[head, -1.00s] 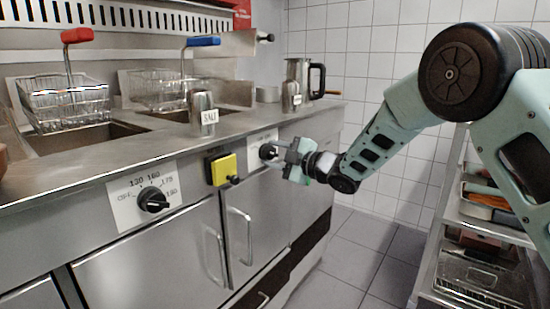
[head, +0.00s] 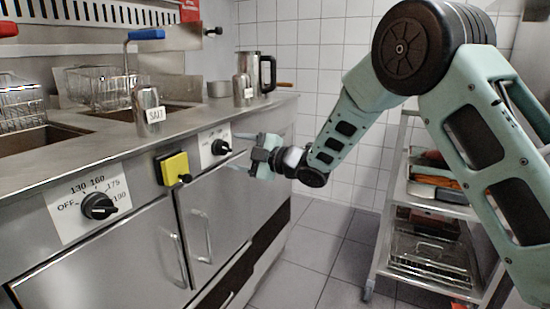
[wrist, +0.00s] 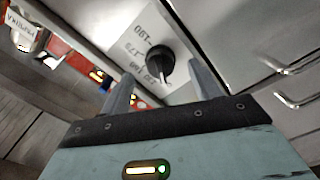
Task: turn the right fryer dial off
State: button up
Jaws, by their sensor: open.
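The right fryer dial (head: 221,147) is a black knob on a white plate at the right of the fryer front. In the wrist view the dial (wrist: 160,62) shows close ahead, between and beyond my fingertips, with numbers printed around it. Its pointer seems turned toward the lower numbers; I cannot read the exact setting. My gripper (head: 242,151) is just right of the dial in the head view. In the wrist view my gripper (wrist: 162,82) is open and empty, with a finger on either side of the dial's line. Contact with the dial is not visible.
The left dial (head: 99,206) and a yellow switch (head: 174,168) are on the same front. Door handles (head: 207,235) stick out below. A salt shaker (head: 148,110) and a steel jug (head: 250,72) stand on the counter. A shelf cart (head: 388,235) is at right.

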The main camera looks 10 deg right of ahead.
jog(key=p+v, duration=0.1)
jog(key=v, duration=1.2)
jog(key=shift+s+d, duration=0.2)
jog(key=shift+d, duration=0.1)
